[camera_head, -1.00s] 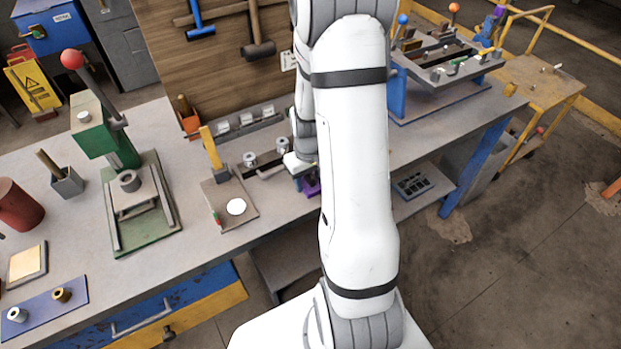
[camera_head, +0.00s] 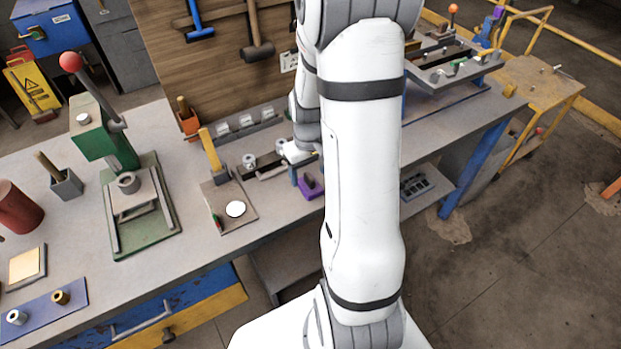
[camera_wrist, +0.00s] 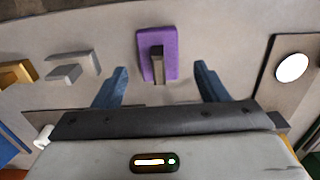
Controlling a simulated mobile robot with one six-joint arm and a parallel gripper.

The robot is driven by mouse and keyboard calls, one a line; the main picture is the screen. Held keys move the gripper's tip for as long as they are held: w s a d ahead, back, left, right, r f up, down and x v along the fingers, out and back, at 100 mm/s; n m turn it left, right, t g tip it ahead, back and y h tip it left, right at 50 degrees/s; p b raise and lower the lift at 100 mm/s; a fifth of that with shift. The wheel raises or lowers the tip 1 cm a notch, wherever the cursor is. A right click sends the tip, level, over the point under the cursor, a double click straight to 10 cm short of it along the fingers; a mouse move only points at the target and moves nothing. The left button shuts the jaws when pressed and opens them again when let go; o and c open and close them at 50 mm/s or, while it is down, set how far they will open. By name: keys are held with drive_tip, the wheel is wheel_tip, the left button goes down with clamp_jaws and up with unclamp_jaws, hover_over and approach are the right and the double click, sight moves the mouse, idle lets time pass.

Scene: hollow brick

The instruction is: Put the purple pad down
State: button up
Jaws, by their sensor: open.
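The purple pad (camera_head: 311,186) rests on the grey workbench near its front edge, just left of my arm in the head view. In the wrist view the purple pad (camera_wrist: 170,45) lies flat, with a dark grey upright handle on it. My gripper (camera_wrist: 163,80) is open. Its two blue fingers stand apart on either side of the pad's handle and do not touch it. In the head view my gripper (camera_head: 300,175) is partly hidden, just left of the pad.
A plate with a white disc (camera_head: 235,209) and a yellow post lies left of the pad. Grey metal blocks (camera_wrist: 72,66) show in the wrist view. A green press (camera_head: 120,160) stands further left. A wooden tool board with hammers (camera_head: 258,50) rises behind.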

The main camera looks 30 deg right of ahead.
sight(309, 175)
wheel_tip(309, 175, up, 3)
drive_tip(key=shift+r, duration=0.1)
drive_tip(key=s+a+r+t, duration=0.3)
drive_tip(key=s+a+r, duration=0.8)
drive_tip(key=r, duration=0.5)
drive_tip(key=shift+s+a, duration=0.2)
drive_tip(key=shift+s, duration=0.6)
